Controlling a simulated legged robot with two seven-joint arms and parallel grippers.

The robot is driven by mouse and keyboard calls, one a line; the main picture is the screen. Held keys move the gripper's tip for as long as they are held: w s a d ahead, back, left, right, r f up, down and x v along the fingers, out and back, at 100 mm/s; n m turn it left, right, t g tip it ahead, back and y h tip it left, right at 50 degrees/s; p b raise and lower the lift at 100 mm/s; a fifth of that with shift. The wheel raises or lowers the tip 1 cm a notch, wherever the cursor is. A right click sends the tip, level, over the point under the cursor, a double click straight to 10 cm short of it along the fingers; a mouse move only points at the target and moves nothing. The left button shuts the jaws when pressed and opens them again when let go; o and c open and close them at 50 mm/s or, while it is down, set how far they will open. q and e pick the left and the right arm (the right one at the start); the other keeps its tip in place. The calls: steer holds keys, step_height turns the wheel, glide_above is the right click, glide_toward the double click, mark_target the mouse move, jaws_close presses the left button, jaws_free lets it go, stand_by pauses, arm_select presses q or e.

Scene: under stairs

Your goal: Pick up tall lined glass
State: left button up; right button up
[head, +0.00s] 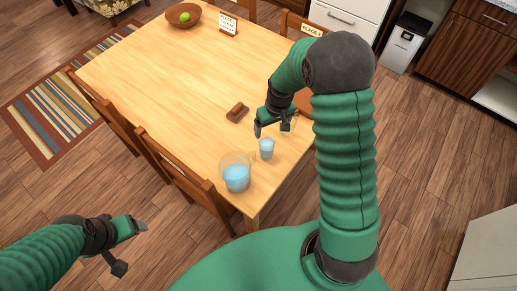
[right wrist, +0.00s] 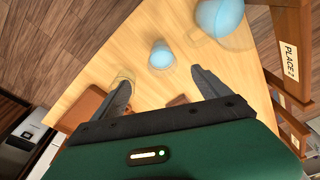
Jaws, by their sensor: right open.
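A small glass with light blue contents (head: 267,149) stands upright on the wooden table near its front corner; it also shows in the right wrist view (right wrist: 160,57). A faint clear glass (head: 288,127) stands close by, partly behind my right gripper; in the right wrist view this clear glass (right wrist: 123,76) is beside the left-hand finger. I cannot make out lines on either glass. My right gripper (head: 272,130) is open and empty, just behind the blue glass; its fingers (right wrist: 160,80) point towards the glasses. My left gripper (head: 131,247) is open and empty, off the table.
A round clear pitcher with blue liquid (head: 236,179) stands left of the blue glass. A small brown block-like object (head: 237,112) lies behind. A wooden bowl with a green fruit (head: 184,15) is at the far end. Chairs (head: 175,170) line the table; its middle (head: 170,75) is clear.

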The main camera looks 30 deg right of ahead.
glide_toward(267, 141)
steer(key=shift+s+a+f, duration=0.3)
steer(key=shift+s+f, duration=0.25)
steer(key=shift+s, duration=0.15)
steer(key=shift+a+f+p, duration=0.15)
steer(key=shift+f+p, duration=0.15)
steer(key=shift+p, duration=0.05)
steer(key=f, duration=0.2)
steer(key=f+p, duration=0.1)
steer(key=shift+w+a+f, duration=0.35)
steer(key=shift+w+f, duration=0.15)
steer(key=shift+f, duration=0.2)
steer(key=shift+d+f, duration=0.1)
steer(key=shift+d, duration=0.25)
steer(key=c, duration=0.4)
steer(key=shift+a, duration=0.2)
steer(key=c, duration=1)
arm_select(q)
step_height(267, 141, up, 2)
steer(key=shift+w+d, duration=0.15)
arm_select(e)
steer(key=shift+d, duration=0.1)
jaws_close()
